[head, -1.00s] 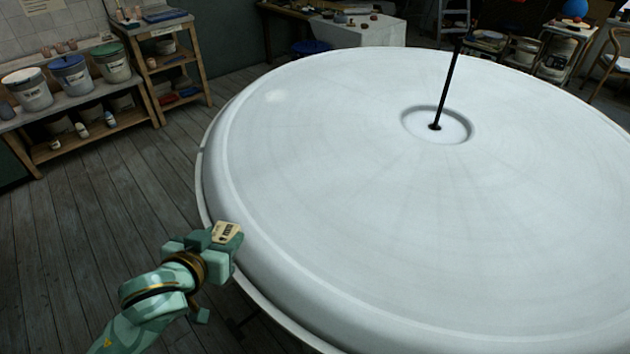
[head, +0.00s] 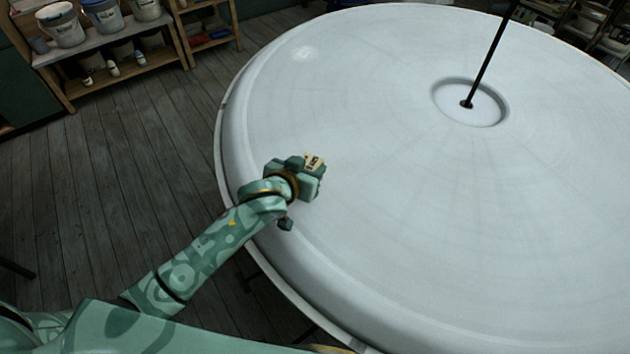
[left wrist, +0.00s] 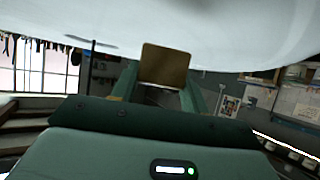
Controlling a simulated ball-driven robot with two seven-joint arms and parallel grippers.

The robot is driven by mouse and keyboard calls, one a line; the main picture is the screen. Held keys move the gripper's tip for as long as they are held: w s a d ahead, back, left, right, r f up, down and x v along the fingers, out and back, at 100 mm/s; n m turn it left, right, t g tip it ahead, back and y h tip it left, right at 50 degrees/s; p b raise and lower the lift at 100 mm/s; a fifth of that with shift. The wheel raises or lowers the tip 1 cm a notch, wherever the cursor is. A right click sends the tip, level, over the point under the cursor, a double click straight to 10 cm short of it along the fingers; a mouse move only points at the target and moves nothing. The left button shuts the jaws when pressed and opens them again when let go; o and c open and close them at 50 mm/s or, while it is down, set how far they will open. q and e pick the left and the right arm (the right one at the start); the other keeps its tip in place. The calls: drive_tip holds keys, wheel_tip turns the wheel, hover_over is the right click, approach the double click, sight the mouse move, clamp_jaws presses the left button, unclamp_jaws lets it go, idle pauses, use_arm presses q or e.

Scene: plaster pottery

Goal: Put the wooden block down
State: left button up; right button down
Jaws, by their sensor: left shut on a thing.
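My left gripper (head: 312,175) is shut on the wooden block (head: 315,161). In the head view the block shows a small pale face with dark markings between the fingers. In the left wrist view the block (left wrist: 164,66) is a plain brown square at the fingertips, with a green finger on each side. The gripper is over the left rim area of a large round white disc (head: 390,200). The gap between block and disc cannot be told. My right gripper is not in view.
The disc has a round central recess with a thin black rod (head: 490,55) standing in it. Most of its top is bare. A shelf (head: 110,50) with lidded buckets stands at the upper left. Wooden floor (head: 110,175) lies left of the disc.

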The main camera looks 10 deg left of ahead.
use_arm(q)
drive_tip(key=shift+w+d+f, duration=0.25)
drive_tip(key=shift+d+f, duration=0.1)
drive_tip(key=shift+f, duration=0.15)
drive_tip(key=shift+w+d+f, duration=0.2)
drive_tip(key=shift+d+f, duration=0.15)
drive_tip(key=shift+f, duration=0.15)
drive_tip(key=shift+f+b, duration=0.8)
drive_tip(key=shift+f, duration=0.75)
drive_tip(key=shift+f, duration=0.15)
drive_tip(key=o, duration=1)
drive_tip(key=shift+r, duration=0.2)
drive_tip(key=p+v, duration=0.3)
drive_tip(key=v, duration=0.9)
